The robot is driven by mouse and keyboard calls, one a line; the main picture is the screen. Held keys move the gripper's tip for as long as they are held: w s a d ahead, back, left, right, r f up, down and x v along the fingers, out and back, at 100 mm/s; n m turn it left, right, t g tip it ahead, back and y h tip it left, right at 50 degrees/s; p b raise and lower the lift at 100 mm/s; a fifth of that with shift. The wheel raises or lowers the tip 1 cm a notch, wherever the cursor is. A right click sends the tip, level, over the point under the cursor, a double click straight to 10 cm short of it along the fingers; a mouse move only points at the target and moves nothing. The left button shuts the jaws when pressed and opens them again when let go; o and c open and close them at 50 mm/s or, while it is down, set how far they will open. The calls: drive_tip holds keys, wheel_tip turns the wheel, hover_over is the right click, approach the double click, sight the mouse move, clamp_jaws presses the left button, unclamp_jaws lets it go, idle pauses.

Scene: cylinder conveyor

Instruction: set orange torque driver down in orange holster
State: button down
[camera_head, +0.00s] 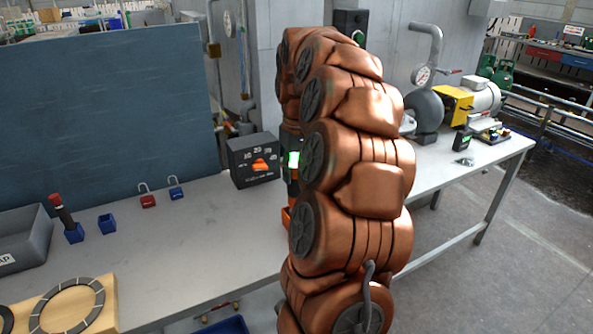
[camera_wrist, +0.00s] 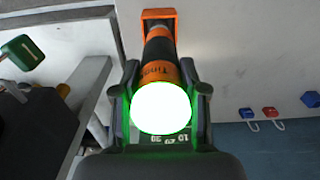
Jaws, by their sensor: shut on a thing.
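The orange torque driver (camera_wrist: 161,65) is between the fingers of my gripper (camera_wrist: 160,85) in the wrist view, with its round end glowing white towards the camera. Its dark narrower part runs towards the orange holster (camera_wrist: 159,14), an open square frame at the top of that view. The driver's lower end overlaps the holster's opening; I cannot tell how deep it sits, or whether it touches. In the head view my copper arm hides most of the driver and gripper; a green glow (camera_head: 293,160) and part of the orange holster (camera_head: 286,220) show at its left edge.
A black dial box (camera_head: 253,160) stands left of my arm. Red (camera_head: 148,201) and blue (camera_head: 176,193) padlocks, a blue holster with a red-topped tool (camera_head: 62,212), an empty-looking blue holster (camera_head: 107,224) and a grey bin (camera_head: 22,240) are further left. The bench middle (camera_head: 205,245) is clear.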

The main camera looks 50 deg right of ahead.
sight(296, 181)
drive_tip(key=shift+f, duration=0.15)
drive_tip(key=shift+f+b, duration=0.95)
drive_tip(key=shift+f, duration=0.45)
drive_tip(key=c, duration=0.5)
unclamp_jaws()
drive_tip(key=shift+c, duration=0.2)
wheel_tip(296, 181, up, 12)
drive_tip(key=shift+f, duration=0.1)
idle(0.4)
